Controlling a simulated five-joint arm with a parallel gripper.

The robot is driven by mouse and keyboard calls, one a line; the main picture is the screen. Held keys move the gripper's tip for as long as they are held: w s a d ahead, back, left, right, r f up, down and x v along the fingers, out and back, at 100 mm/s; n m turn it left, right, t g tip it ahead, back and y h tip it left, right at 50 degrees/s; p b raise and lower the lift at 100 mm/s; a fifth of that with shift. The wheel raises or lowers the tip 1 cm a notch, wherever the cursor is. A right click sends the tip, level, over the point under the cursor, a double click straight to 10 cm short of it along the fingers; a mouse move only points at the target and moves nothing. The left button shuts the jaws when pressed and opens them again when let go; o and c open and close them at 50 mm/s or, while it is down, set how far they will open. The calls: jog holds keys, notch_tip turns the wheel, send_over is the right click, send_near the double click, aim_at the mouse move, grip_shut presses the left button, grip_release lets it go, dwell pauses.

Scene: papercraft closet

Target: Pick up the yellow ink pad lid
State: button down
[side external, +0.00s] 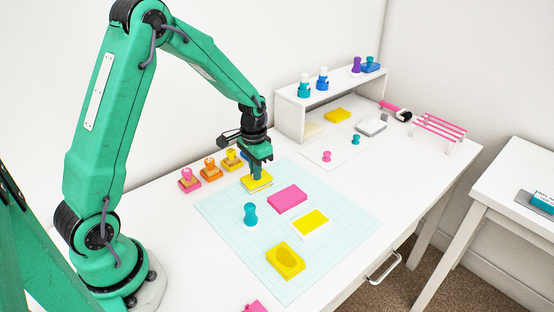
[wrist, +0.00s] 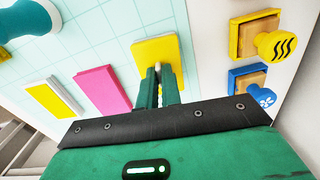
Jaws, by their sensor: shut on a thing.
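The yellow lid (side external: 266,181) is a flat yellow square at the back left of the pale blue grid mat. In the wrist view the yellow lid (wrist: 157,47) lies just past my fingertips. My gripper (side external: 257,177) points down and is shut on the near edge of the lid. In the wrist view my gripper (wrist: 158,72) has its fingers close together, with a small pale bit between the tips. A yellow pad with a white rim (side external: 311,223) lies apart at the front right; it also shows in the wrist view (wrist: 52,97). I cannot tell whether the lid is clear of the mat.
A pink block (side external: 287,198) and a teal stamp (side external: 250,214) are close by on the mat (side external: 340,205). A yellow piece with an oval mark (side external: 285,260) lies at the front. Several stamps (side external: 209,168) stand behind the mat. A white shelf (side external: 292,118) stands at the back.

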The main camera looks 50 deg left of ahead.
jog(key=shift+r, duration=0.5)
notch_tip(320, 180, up, 2)
jog(key=shift+r, duration=0.2)
jog(key=s+d+r, duration=0.3)
jog(key=d+r, duration=0.4)
jog(key=d, duration=0.4)
jog(key=shift+s, duration=0.4)
jog(key=w+a+f, duration=0.1)
jog(key=a, duration=0.2)
jog(key=w+a+f, duration=0.1)
jog(key=a+f, duration=0.1)
jog(key=a, duration=0.2)
jog(key=w+a+f, duration=0.1)
jog(key=a+f, duration=0.1)
jog(key=a, duration=0.2)
jog(key=shift+w, duration=0.4)
jog(key=shift+f, duration=0.2)
jog(key=shift+f, duration=2.35)
jog(key=shift+f, duration=0.45)
dwell(0.4)
